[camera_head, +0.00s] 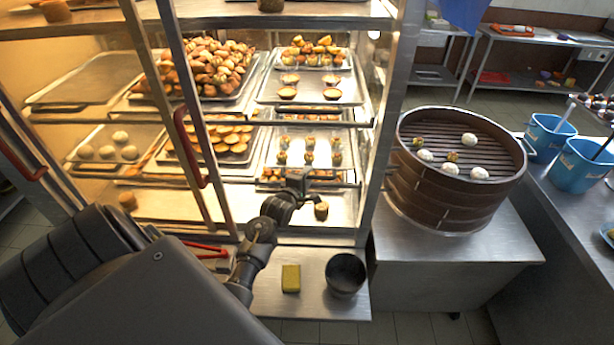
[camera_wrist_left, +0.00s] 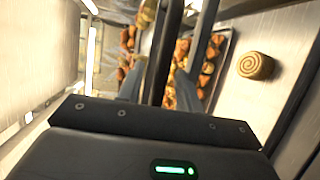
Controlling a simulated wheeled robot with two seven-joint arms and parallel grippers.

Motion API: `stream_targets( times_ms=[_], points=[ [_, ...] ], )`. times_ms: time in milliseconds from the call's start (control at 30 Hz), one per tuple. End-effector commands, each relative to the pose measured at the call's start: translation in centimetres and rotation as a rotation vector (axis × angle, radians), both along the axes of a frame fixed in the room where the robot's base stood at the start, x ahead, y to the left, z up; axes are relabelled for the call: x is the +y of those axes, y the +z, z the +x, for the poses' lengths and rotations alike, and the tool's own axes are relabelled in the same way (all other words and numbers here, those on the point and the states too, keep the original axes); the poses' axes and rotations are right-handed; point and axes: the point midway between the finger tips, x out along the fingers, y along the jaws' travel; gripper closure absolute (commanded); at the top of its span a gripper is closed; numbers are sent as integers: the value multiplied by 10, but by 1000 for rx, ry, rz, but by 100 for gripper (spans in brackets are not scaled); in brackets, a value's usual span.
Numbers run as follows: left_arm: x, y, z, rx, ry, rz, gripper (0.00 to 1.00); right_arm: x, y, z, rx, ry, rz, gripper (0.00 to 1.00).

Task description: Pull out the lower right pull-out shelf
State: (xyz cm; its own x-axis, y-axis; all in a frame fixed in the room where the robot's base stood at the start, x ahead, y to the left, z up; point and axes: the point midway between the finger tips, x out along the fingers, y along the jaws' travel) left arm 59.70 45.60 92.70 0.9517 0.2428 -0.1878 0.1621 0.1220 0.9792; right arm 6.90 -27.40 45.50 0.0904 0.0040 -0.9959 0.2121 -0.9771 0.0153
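The lower right pull-out shelf (camera_head: 338,186) is in the right half of the lit cabinet, below another right-hand shelf (camera_head: 330,122). It carries a tray with rows of small food pieces. My left gripper (camera_head: 299,180) is at the front edge of this lower shelf. In the left wrist view, the fingers of the left gripper (camera_wrist_left: 160,88) are spread apart on either side of a dark bar (camera_wrist_left: 164,45). Gaps seem to show beside the bar; contact cannot be told. My right gripper is in neither view.
Cabinet doors with red handles (camera_head: 190,148) stand at the left. A round steamer (camera_head: 455,205) with buns is right of the cabinet. A yellow sponge (camera_head: 291,278) and dark pot (camera_head: 346,274) sit on the low ledge in front. A small roll (camera_head: 321,211) is below the shelf.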

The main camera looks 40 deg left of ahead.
Motion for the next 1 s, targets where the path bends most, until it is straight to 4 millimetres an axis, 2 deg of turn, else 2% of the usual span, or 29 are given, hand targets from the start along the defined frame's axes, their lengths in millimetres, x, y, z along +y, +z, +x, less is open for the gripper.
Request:
stream_targets(
  times_ms=[333,600,867,1000],
  points=[
    [1,-1,4,0,0,1,64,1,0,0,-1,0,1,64],
    [1,-1,3,0,1,0,100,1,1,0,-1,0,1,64],
    [1,-1,3,1,1,0,100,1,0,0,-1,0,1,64],
    [-5,-2,8,0,-6,-1,100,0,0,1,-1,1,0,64]
  ],
)
